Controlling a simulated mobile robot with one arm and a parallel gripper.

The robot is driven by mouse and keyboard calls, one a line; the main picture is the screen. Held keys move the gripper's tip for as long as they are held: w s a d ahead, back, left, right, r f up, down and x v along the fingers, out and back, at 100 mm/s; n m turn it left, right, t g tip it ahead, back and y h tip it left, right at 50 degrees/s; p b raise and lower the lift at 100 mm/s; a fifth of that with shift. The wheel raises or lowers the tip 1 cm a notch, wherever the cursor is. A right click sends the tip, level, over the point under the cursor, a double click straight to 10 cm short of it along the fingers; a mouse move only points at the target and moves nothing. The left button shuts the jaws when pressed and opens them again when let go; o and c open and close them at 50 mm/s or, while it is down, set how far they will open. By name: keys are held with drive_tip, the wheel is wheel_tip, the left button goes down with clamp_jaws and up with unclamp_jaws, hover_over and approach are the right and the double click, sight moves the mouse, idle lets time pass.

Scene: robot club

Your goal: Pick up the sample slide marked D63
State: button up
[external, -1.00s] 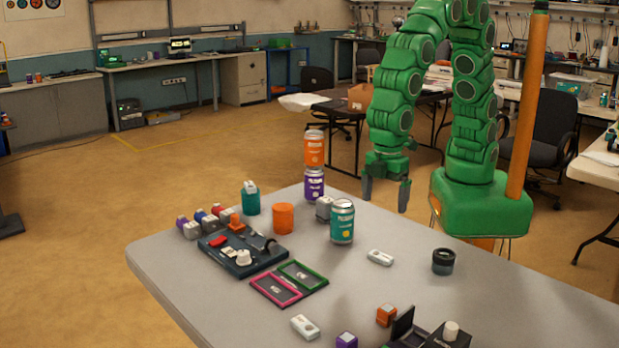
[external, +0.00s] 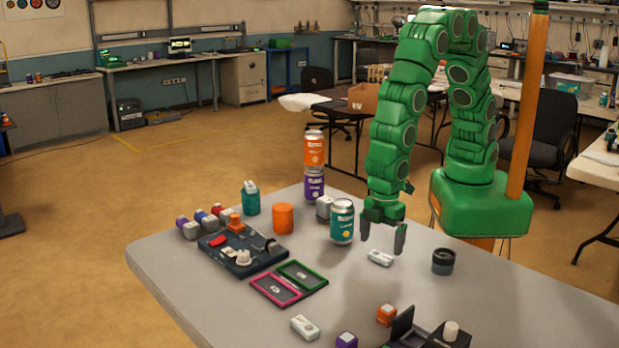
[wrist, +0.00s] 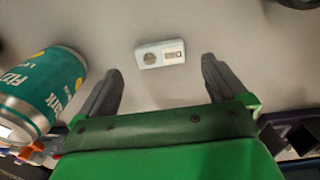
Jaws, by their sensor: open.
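A small white sample slide (external: 380,257) lies flat on the grey table, just below my gripper (external: 382,239) in the external view. In the wrist view the slide (wrist: 148,57) lies ahead of and between the fingertips of my gripper (wrist: 160,75). It has a round grey spot and a small label; the label is too small to read. My gripper is open, empty and above the table, pointing down. A second white slide (external: 305,327) lies near the table's front edge, its marking also unreadable.
A teal can (external: 342,222) stands close to the left of my gripper; it also shows in the wrist view (wrist: 42,92). A dark round jar (external: 443,262) stands to the right. Pink and green frames (external: 289,283) and a dark tray (external: 243,262) lie left.

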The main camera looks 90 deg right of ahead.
sight(380, 255)
drive_tip(key=shift+s+d+f, duration=0.1)
drive_tip(key=shift+f, duration=1.85)
drive_tip(key=c, duration=1.1)
